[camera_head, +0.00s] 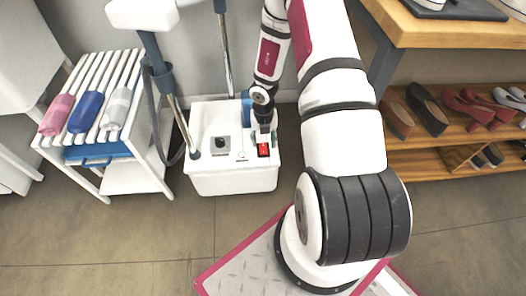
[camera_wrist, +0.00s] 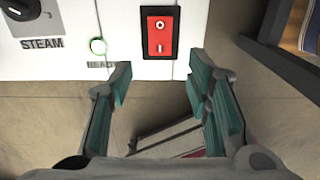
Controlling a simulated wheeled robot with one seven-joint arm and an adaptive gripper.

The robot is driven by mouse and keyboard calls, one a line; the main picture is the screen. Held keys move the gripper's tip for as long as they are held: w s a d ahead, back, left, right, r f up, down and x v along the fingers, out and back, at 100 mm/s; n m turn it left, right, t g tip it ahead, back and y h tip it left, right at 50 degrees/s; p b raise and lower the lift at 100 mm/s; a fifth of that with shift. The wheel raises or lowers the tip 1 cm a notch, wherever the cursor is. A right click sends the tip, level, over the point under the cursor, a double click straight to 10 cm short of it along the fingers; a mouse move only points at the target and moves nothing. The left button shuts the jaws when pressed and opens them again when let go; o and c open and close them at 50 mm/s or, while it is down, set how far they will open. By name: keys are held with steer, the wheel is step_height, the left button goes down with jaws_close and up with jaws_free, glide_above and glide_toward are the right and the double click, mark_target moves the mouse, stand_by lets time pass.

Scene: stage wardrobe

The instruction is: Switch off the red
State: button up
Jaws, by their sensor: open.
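The red rocker switch (camera_wrist: 159,34) sits on the top of a white steamer box (camera_wrist: 80,64), marked with a circle and a bar. In the head view the switch (camera_head: 263,150) is at the box's front right corner. My gripper (camera_wrist: 165,80) is open and empty, its teal-padded fingers spread either side of and just below the switch in the wrist view. I cannot tell whether they touch the box. In the head view my gripper (camera_head: 262,138) is over the box beside the switch, its fingers mostly hidden.
A dark STEAM knob (camera_wrist: 22,8) and a green-ringed READY lamp (camera_wrist: 98,46) are left of the switch. A metal pole (camera_head: 182,125) rises from the box. A white rack (camera_head: 140,160) with rolled cloths stands left; a wooden shoe shelf (camera_head: 430,165) stands right.

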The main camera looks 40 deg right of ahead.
mark_target(264, 152)
step_height(264, 152, down, 6)
steer(key=shift+r+b, duration=0.1)
steer(key=shift+b, duration=0.95)
